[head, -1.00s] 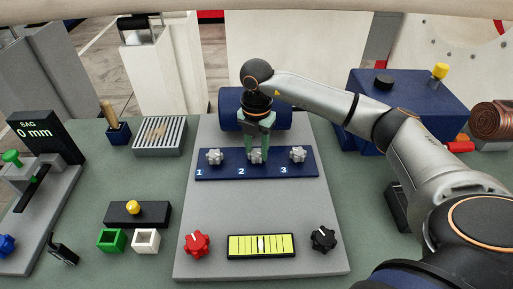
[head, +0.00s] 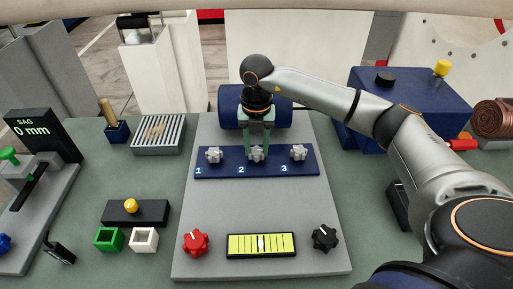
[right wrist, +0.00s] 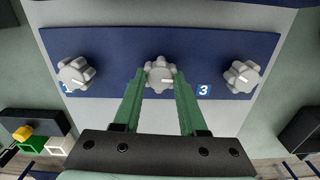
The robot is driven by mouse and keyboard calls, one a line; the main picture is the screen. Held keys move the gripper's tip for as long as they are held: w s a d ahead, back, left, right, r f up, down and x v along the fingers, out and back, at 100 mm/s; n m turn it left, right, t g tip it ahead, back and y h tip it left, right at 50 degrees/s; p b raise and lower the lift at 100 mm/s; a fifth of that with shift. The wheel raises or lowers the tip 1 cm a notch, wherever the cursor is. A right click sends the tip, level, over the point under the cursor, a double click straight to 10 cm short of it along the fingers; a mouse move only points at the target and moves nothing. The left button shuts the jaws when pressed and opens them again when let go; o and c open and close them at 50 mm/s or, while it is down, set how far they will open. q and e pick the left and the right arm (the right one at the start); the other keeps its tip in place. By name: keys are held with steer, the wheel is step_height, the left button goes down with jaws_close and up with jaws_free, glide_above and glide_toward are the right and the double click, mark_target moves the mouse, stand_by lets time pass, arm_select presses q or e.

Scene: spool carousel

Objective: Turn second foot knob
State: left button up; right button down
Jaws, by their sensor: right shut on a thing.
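The second foot knob (head: 256,153) is a grey lobed knob in the middle of the blue strip (head: 218,169), between the knobs by the labels 1 and 3. My right gripper (head: 257,147) comes down on it from above, with its green fingers on either side, shut on it. In the right wrist view the knob (right wrist: 159,76) sits between the two fingertips (right wrist: 160,78), with its white pointer mark facing right. The first knob (head: 214,155) and third knob (head: 298,152) stand free on either side. My left gripper is not in view.
A dark blue cylinder (head: 228,108) lies behind the strip. A red knob (head: 195,242), a yellow-green level gauge (head: 240,246) and a black knob (head: 325,237) sit on the grey plate (head: 256,205) in front. The plate between is clear.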

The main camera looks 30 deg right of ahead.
steer(key=n+b, duration=0.2)
steer(key=n, duration=0.9)
steer(key=shift+b, duration=0.4)
steer(key=n+b, duration=0.1)
steer(key=n, duration=0.3)
steer(key=shift+n, duration=0.3)
steer(key=n, duration=0.3)
steer(key=shift+n+b, duration=0.3)
steer(key=shift+b, duration=0.05)
steer(key=n, duration=0.3)
steer(key=shift+n+b, duration=0.3)
steer(key=shift+b, duration=0.05)
steer(key=n, duration=0.4)
steer(key=shift+b, duration=0.3)
steer(key=shift+r+n, duration=0.1)
steer(key=shift+n, duration=1.7)
